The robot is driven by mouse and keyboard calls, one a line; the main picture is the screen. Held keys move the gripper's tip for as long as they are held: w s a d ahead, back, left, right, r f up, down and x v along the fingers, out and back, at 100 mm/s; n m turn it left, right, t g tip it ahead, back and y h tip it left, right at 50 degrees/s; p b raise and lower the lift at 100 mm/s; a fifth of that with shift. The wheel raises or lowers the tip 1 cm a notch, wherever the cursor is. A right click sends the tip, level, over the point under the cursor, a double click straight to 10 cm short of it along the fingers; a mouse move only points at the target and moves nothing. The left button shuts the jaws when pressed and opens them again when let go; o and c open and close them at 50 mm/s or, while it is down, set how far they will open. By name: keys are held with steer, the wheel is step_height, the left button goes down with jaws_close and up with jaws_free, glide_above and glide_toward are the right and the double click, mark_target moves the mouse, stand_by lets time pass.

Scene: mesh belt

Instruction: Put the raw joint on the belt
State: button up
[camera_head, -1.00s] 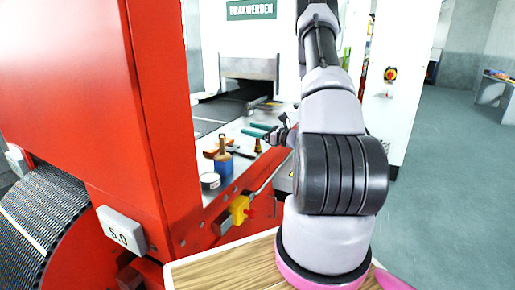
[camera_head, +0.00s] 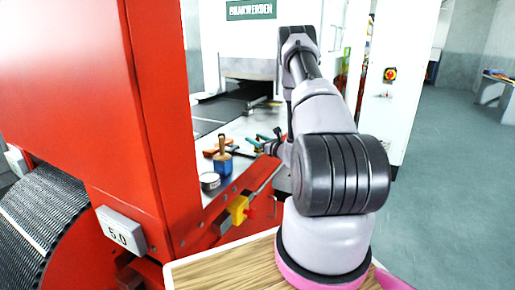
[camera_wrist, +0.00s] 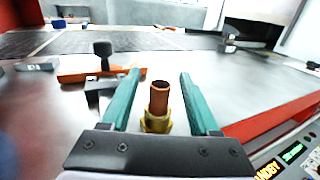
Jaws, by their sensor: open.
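The raw joint (camera_wrist: 158,105), a copper tube standing in a brass fitting, is upright on the metal table between my gripper's fingers in the wrist view. My gripper (camera_wrist: 160,88) is open, with one teal finger on each side of the joint and visible gaps to the tube. The fitting's lower part is hidden behind the gripper body. In the head view my gripper (camera_head: 262,140) is low over the table, and I cannot make out the joint there. The dark mesh belt (camera_wrist: 95,41) lies beyond the table; it also shows in the head view (camera_head: 222,109) leading to the oven mouth.
A blue pot with a brush (camera_head: 222,163) and a white roll (camera_head: 209,181) stand near the table's front edge. The red machine post (camera_head: 165,120) rises at left.

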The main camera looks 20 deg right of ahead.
steer(key=shift+x, duration=1)
steer(key=shift+c, duration=0.4)
jaws_close()
